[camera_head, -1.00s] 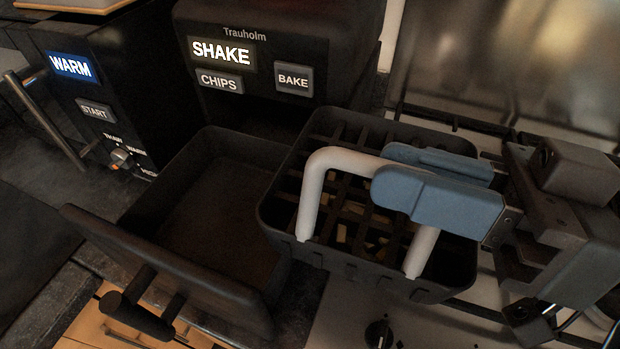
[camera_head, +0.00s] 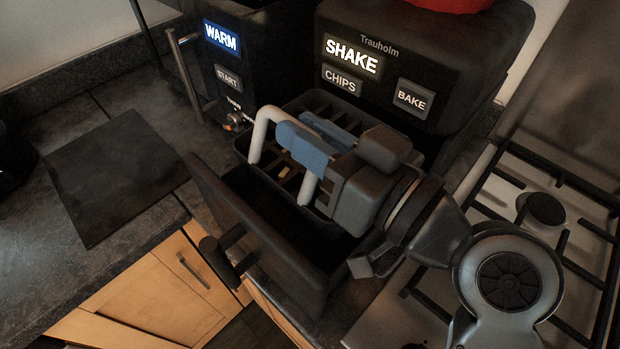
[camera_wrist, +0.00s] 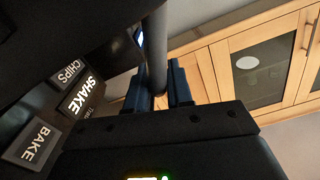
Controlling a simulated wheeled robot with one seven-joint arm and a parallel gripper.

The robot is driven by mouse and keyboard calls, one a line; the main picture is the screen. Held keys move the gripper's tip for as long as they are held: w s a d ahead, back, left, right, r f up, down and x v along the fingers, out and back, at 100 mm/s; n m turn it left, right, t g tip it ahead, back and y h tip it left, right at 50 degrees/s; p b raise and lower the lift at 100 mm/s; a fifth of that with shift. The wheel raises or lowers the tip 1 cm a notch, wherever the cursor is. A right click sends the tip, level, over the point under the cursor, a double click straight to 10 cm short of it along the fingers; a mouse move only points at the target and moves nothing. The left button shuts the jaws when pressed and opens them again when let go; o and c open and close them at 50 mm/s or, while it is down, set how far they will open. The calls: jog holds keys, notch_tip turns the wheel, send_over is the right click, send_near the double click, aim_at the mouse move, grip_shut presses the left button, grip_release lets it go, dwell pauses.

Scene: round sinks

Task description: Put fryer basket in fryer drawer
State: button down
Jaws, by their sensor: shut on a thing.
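The fryer basket (camera_head: 316,103) is dark with a grid inside, some yellowish pieces and a pale arched handle (camera_head: 265,125). My gripper (camera_head: 295,124) has blue fingers shut on that handle; in the wrist view the handle (camera_wrist: 155,50) runs between both fingers. The fryer drawer (camera_head: 262,235) is pulled out below the fryer. Its dark front and bar handle (camera_head: 228,258) face the lower left. The basket is over the drawer's back-left part. My gripper hides much of both, and I cannot tell how high the basket is.
The fryer (camera_head: 400,55) with a lit SHAKE display stands behind the drawer. A second appliance (camera_head: 222,65) with a WARM display is close to the basket's left side. A hob (camera_head: 540,240) lies right. A dark mat (camera_head: 115,175) lies on the counter left.

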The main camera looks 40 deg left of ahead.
jog(key=shift+f+b, duration=1.9)
jog(key=shift+f, duration=2.7)
jog(key=c, duration=1)
grip_release()
jog(key=shift+r, duration=0.25)
jog(key=s+d+b, duration=0.1)
jog(key=d+b, duration=0.2)
jog(key=d, duration=0.9)
jog(key=shift+f, duration=0.15)
